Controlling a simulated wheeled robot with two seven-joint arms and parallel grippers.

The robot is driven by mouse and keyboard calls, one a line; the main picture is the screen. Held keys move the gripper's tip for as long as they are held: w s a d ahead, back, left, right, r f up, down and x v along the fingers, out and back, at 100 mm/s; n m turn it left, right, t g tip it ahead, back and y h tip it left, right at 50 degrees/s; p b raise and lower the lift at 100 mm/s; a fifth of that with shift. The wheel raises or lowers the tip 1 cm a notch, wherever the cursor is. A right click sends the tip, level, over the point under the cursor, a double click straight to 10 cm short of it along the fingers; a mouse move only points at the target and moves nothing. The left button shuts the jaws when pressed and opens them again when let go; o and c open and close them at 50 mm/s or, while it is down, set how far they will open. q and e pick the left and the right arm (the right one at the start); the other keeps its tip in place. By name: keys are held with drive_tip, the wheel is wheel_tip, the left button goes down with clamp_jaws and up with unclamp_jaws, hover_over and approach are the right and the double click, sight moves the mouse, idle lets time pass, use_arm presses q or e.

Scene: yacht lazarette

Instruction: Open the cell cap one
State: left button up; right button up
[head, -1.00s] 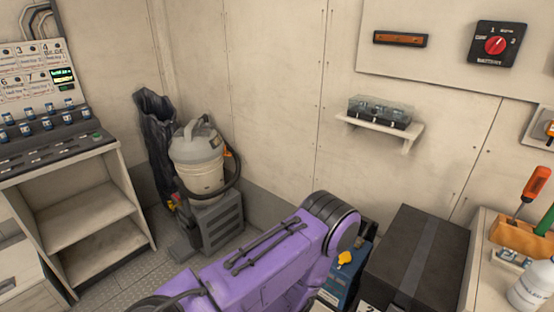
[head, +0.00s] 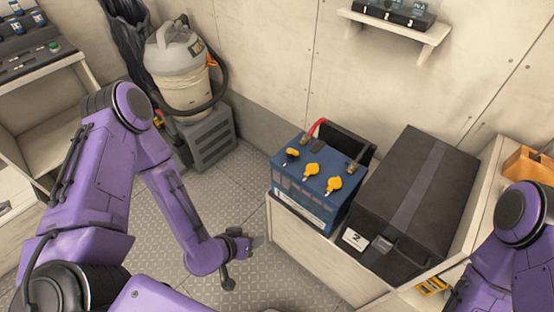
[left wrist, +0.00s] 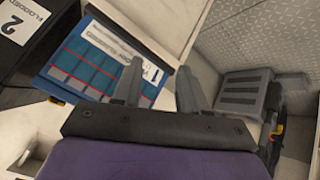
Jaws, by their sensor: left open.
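A blue battery (head: 308,195) stands on a low bench, with three yellow cell caps on top: one at the far left (head: 291,153), one in the middle (head: 311,171) and one at the near right (head: 333,185). I cannot tell which is number one. My left gripper (head: 236,262) is low, to the left of the battery and apart from it. My right gripper is out of view.
A black box (head: 415,190) labelled 2 stands right beside the battery. A red cable (head: 317,128) rises at the battery's back. A vacuum (head: 180,70) stands on a grey step by the wall. The patterned floor (head: 235,190) left of the bench is clear.

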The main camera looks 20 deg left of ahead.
use_arm(q)
drive_tip(key=w+r+m+t+h+b, duration=0.1)
drive_tip(key=w+r+m+t+h, duration=0.1)
drive_tip(key=w+r+t, duration=0.3)
drive_tip(key=m+t+h+b, duration=0.1)
drive_tip(key=m+t+b, duration=0.1)
drive_tip(key=m+t, duration=0.2)
approach(283, 166)
wheel_tip(283, 166, up, 4)
drive_tip(key=x, duration=1)
drive_tip(key=shift+w+r, duration=0.1)
drive_tip(key=shift+r, duration=0.2)
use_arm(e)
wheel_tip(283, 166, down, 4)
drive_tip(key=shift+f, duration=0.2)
